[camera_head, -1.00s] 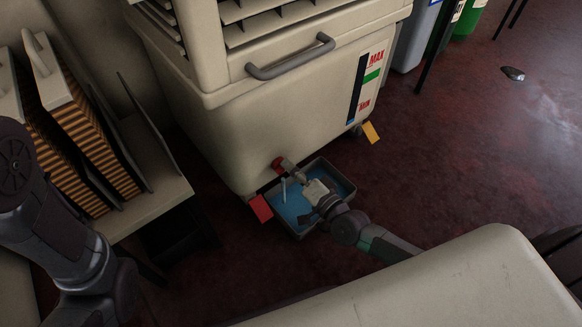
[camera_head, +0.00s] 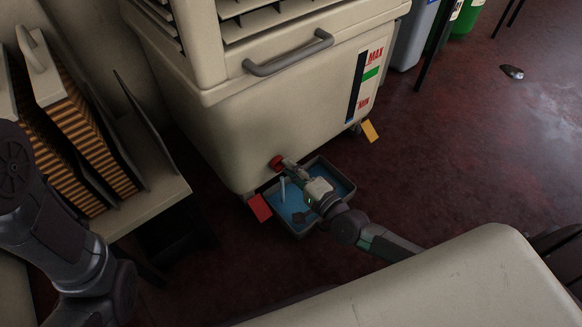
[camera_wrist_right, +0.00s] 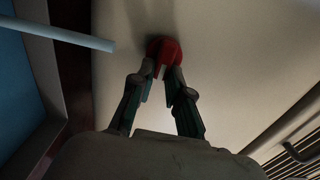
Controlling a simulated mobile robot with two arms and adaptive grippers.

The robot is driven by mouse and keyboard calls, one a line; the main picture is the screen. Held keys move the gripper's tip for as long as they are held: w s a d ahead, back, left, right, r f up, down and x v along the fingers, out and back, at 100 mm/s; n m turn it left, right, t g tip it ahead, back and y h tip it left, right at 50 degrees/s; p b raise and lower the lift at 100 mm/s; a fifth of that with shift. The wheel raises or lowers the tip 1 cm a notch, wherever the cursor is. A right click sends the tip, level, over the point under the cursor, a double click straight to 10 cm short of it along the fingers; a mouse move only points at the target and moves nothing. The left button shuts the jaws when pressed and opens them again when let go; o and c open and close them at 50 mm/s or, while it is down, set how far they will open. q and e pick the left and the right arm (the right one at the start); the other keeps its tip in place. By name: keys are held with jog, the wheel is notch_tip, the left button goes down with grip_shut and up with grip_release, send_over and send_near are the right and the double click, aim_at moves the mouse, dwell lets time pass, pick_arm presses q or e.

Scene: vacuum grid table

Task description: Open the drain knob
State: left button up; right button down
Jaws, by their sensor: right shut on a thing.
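The red drain knob (camera_head: 277,162) sticks out low on the beige tank's front. It also shows in the right wrist view (camera_wrist_right: 165,49). My right gripper (camera_head: 288,166) reaches it from the lower right. In the wrist view my right gripper (camera_wrist_right: 166,80) has its two fingertips shut on the knob's near end, on a narrow pale part of it. A thin pale blue column (camera_head: 282,189) stands over the blue tray below the knob; I cannot tell whether it is water or a pipe. My left arm comes in at the left, but its gripper is not visible.
A grey-rimmed tray (camera_head: 345,176) with a blue inside sits on the floor under the knob. The beige tank (camera_head: 250,130) has a grey handle, a red tab and a yellow tab. A shelf with striped panels (camera_head: 85,150) stands left. The right floor is mostly clear.

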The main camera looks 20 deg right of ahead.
jog(key=shift+s+f, duration=0.1)
jog(key=c, duration=1.1)
grip_release()
jog(key=v, duration=1.2)
